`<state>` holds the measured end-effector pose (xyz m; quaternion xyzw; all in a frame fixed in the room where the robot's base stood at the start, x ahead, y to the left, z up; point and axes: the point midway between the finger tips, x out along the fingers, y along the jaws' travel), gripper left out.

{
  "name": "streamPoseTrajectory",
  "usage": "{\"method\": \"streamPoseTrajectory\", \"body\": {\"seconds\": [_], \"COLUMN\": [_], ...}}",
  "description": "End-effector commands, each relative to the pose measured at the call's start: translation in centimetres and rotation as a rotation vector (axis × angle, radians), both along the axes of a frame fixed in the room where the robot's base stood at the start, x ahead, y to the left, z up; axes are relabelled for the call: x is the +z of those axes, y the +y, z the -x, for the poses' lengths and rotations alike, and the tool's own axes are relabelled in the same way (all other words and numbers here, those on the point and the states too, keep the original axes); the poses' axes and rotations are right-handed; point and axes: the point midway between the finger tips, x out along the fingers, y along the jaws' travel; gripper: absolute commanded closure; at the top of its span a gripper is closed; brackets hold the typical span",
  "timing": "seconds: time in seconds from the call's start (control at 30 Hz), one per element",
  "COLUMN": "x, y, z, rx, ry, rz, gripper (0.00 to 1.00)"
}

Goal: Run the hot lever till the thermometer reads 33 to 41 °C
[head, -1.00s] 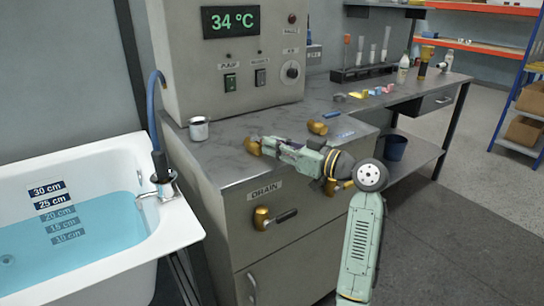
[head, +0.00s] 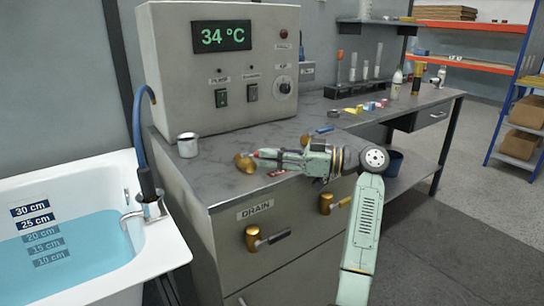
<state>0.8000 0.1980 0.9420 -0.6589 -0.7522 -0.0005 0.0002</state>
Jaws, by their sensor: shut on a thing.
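The thermometer display (head: 221,36) on the grey cabinet reads 34 °C in green. A brass lever (head: 245,163) with a bit of red at its handle (head: 257,154) sits on the counter's front left; it looks like the hot lever. My gripper (head: 268,155) reaches in from the right and is shut on this handle, hiding most of it. A red label (head: 277,172) lies just in front. A blue-handled lever (head: 322,130) with a brass base stands behind my gripper. The white bathtub (head: 176,250) at left holds blue water (head: 85,250), its surface near the 25 and 20 cm marks.
The front panel has a black-handled lever (head: 268,241) under a DRAIN sign and another brass lever (head: 327,203). A metal cup (head: 187,147) stands on the counter at left. A tube rack and bottles stand farther back. The floor at right is clear.

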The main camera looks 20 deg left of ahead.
Motion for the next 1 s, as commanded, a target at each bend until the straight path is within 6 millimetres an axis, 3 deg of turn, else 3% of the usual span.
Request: {"method": "streamPoseTrajectory", "body": {"seconds": [0.2, 0.23, 0.5, 0.83, 1.0], "x": [0.0, 0.0, 0.0, 0.0, 0.0], "y": [0.0, 0.0, 0.0, -0.1, -2.0], "z": [-0.1, -0.1, -0.1, -0.1, -0.4], "rx": [-0.004, -0.004, -0.003, -0.003, -0.005], "ry": [0.001, 0.001, 0.001, 0.001, 0.001], "rz": [0.000, 0.000, 0.001, 0.000, 0.000], "gripper": [1.00, 0.82, 0.64, 0.63, 0.63]}}
